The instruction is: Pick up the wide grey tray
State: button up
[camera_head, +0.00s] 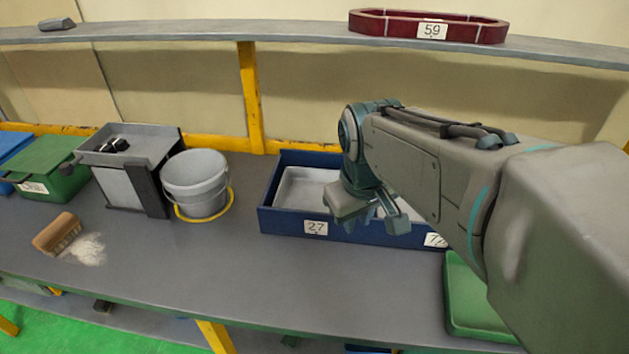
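A light grey tray (303,188) lies inside the left part of a blue box (285,222) on the bench; the box front bears a label 27 there. A light grey surface (410,212) also shows in the right part of the box, mostly behind my arm; I cannot tell whether it is a second tray. My gripper (370,212) points down over the middle of the box. Its fingers are spread apart, with nothing visible between them. I cannot tell how high it is above the box. My arm hides the right part of the box.
Left of the box stand a grey bucket (196,181), a grey bin (130,190) and a green box (50,165). A brush (57,232) lies by white powder (88,249). A green case (470,305) is front right. A shelf (290,32) runs above. The bench middle is clear.

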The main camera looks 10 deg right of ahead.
jog(key=w+a+f+n+g+b, duration=0.1)
jog(key=w+f+n+b, duration=0.4)
jog(key=w, duration=0.6)
jog(key=w+a+f+n+g+b, duration=0.15)
jog(key=w+f+n, duration=0.35)
jog(key=w, duration=0.6)
jog(key=shift+n+y, duration=0.3)
jog(key=shift+n, duration=0.2)
notch_tip(320, 180, down, 7)
jog(key=shift+r, duration=0.1)
jog(key=shift+s+a+f, duration=0.15)
jog(key=shift+f, duration=2.5)
jog(key=shift+r, duration=0.1)
grip_shut()
